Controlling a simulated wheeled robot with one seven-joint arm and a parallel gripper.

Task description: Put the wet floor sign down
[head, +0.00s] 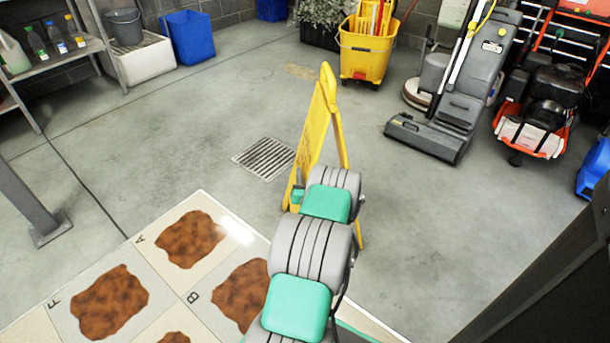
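The yellow wet floor sign (317,125) is upright in the middle of the head view, its two panels spread into an A shape. Its left panel faces away to the left; the lower middle is hidden by my arm. One leg foot shows right of my arm. I cannot tell whether the feet touch the floor. My gripper (298,195) is mostly hidden behind my grey and teal wrist, at the lower part of the sign. Only a small teal part shows beside the left panel; its fingers and any grip on the sign are not visible.
Tiled pads with brown patches (190,239) lie at lower left. A floor drain (264,158) is left of the sign. A yellow mop bucket (367,50), a grey floor machine (448,112) and a red-framed machine (545,110) stand behind. Bare floor lies right of the sign.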

